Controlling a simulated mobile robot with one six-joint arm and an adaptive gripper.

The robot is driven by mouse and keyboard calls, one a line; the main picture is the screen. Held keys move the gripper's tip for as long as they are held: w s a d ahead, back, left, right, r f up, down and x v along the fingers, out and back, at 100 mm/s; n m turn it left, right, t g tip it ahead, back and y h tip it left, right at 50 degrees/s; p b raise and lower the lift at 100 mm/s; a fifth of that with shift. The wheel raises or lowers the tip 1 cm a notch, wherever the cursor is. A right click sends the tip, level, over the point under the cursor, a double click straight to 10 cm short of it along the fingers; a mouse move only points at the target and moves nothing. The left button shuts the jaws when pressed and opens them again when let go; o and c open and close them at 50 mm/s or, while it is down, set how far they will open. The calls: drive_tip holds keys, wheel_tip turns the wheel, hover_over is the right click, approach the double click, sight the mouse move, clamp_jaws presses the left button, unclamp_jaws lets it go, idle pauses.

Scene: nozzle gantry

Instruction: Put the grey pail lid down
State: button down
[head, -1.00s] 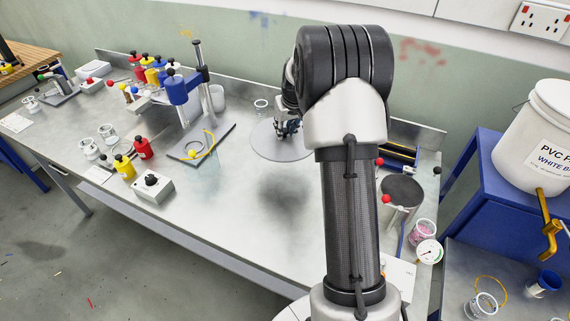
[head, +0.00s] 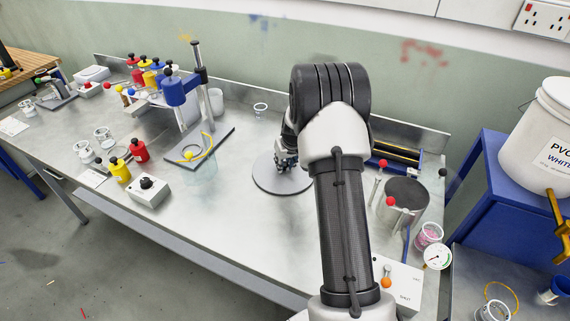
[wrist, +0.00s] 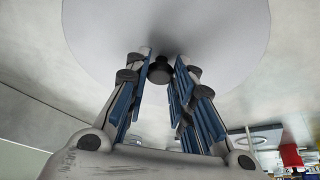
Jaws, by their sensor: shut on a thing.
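The grey pail lid (head: 268,181) is a flat round disc, level, in the middle of the bench in the head view. My gripper (head: 287,164) is above it, shut on its small dark knob. In the wrist view the lid (wrist: 215,30) fills the top, and the knob (wrist: 160,70) sits between the fingers of my gripper (wrist: 162,75). The lid is on the bench or just above it; I cannot tell if it touches. My arm hides its right part in the head view.
A grey board (head: 190,155) with a yellow loop lies left. A dark-topped can (head: 407,192) stands right, beyond my arm. A small clear cup (head: 260,108) stands behind.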

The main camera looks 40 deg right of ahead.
drive_tip(key=c, duration=1.8)
unclamp_jaws()
drive_tip(key=shift+f, duration=0.15)
drive_tip(key=o, duration=0.4)
drive_tip(key=shift+o, duration=0.2)
drive_tip(key=p+v, duration=0.3)
drive_tip(key=v, duration=0.9)
drive_tip(key=s+a+r+n, duration=0.1)
drive_tip(key=s+a+r, duration=0.5)
drive_tip(key=a+r, duration=0.25)
drive_tip(key=s+a+r+n, duration=0.1)
drive_tip(key=s+a+r, duration=0.4)
drive_tip(key=a+r, duration=0.4)
drive_tip(key=s+a, duration=0.5)
drive_tip(key=s, duration=0.4)
drive_tip(key=s+a+n+y, duration=0.1)
drive_tip(key=s+a, duration=0.3)
drive_tip(key=s, duration=0.6)
drive_tip(key=shift+s+a, duration=0.2)
drive_tip(key=shift+a, duration=0.2)
